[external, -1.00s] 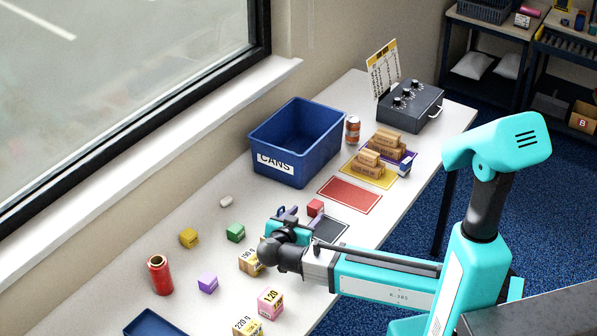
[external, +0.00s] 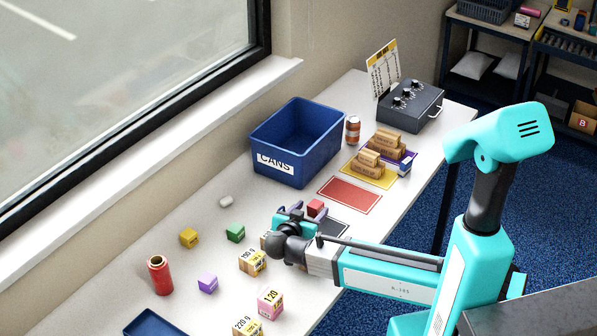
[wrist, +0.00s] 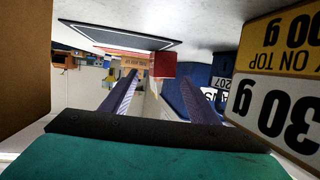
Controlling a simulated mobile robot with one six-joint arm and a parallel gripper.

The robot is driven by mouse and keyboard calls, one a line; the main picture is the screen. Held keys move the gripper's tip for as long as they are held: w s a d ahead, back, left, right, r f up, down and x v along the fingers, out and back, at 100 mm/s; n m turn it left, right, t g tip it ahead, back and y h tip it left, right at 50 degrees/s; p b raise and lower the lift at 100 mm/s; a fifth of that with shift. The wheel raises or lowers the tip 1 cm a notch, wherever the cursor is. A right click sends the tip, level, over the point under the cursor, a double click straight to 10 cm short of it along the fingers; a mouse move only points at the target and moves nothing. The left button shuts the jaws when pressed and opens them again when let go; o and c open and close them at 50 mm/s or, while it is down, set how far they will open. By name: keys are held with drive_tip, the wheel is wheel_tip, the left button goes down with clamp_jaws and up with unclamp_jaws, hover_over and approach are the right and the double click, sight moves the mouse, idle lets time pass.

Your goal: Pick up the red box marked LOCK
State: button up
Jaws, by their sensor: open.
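The red box (external: 315,207) sits on the white table, just past my gripper. No marking on it can be read. My gripper (external: 296,212) is low over the table, open, with its dark purple fingers pointing toward the red box. In the wrist view, which looks upside down, the red box (wrist: 164,65) shows ahead, close to the line between the fingertips of my gripper (wrist: 158,78). Nothing shows held between the fingers. Whether the box lies between the fingertips or beyond them is hard to tell.
A carton marked 30 g (wrist: 285,100) stands very close on the right in the wrist view. A dark mat (external: 328,229) lies beside my gripper, and a red mat (external: 350,194) beyond it. A blue CANS bin (external: 275,165) and several small boxes stand around.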

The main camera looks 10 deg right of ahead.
drive_tip(key=shift+p+x, duration=0.35)
drive_tip(key=shift+x, duration=1.1)
drive_tip(key=shift+f, duration=0.1)
drive_tip(key=c, duration=1.3)
